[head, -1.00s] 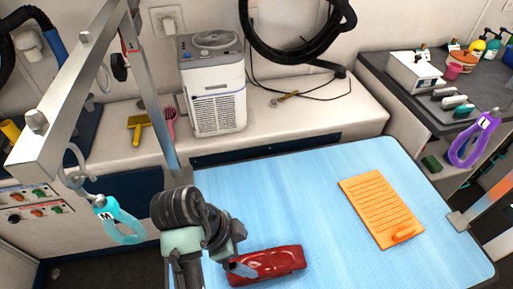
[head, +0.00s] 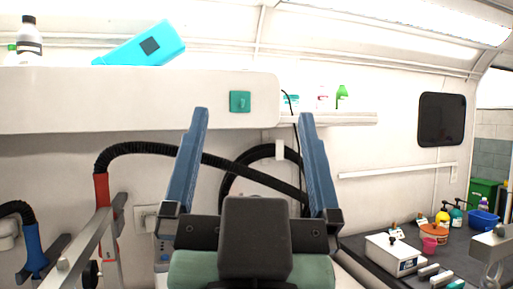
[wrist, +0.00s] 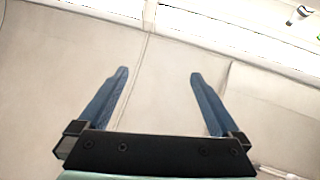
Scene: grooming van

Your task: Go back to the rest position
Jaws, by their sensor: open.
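My gripper (head: 253,113) is raised in the middle of the head view, its two blue fingers pointing up and spread wide apart. It is open and nothing is between the fingers. In the wrist view my gripper (wrist: 158,74) is also open and empty, with the bare van wall behind it. The table is out of the head view now.
A black hose (head: 225,163) runs behind my gripper. At right, a dark counter (head: 385,284) holds a white box (head: 393,254) and several bottles.

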